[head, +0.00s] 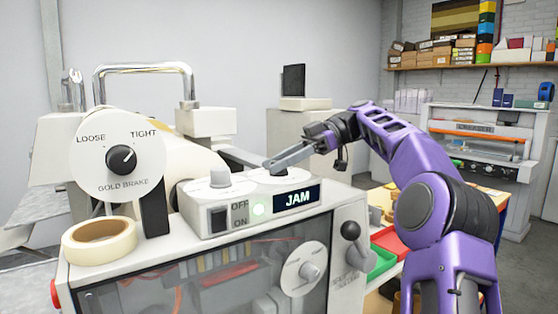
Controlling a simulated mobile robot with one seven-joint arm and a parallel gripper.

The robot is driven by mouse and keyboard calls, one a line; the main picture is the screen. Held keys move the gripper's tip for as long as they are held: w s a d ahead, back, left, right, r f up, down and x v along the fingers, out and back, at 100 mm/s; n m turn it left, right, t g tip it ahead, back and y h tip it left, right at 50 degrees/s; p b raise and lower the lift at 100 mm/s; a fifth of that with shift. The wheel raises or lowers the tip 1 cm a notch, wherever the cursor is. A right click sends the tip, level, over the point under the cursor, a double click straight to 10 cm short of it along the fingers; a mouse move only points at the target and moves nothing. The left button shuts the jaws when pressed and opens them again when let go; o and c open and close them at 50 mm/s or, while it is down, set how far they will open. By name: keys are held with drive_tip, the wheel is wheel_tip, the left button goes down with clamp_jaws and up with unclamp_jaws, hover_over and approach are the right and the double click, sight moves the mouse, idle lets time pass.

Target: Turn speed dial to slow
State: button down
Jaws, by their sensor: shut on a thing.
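My gripper (270,166) reaches in from the right and is shut on the knob of a round white dial (279,176) on top of the machine's control box. The fingers hide the knob, and I cannot read the dial's marks or tell which way it points. A second white dial with a pale knob (219,179) stands to its left. I cannot read a speed label on either dial. Below them on the box front are an OFF/ON rocker switch (219,219), a lit greenish lamp (261,210) and a display (297,198) reading JAM.
A large gold brake dial (92,168) marked LOOSE and TIGHT stands at left, above a tape roll (100,240). Red (388,240) and green (380,262) trays lie at right.

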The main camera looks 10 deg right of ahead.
drive_tip(key=shift+n+g, duration=0.4)
drive_tip(key=shift+n, duration=0.1)
drive_tip(key=shift+c, duration=2.2)
unclamp_jaws()
drive_tip(key=shift+r, duration=0.1)
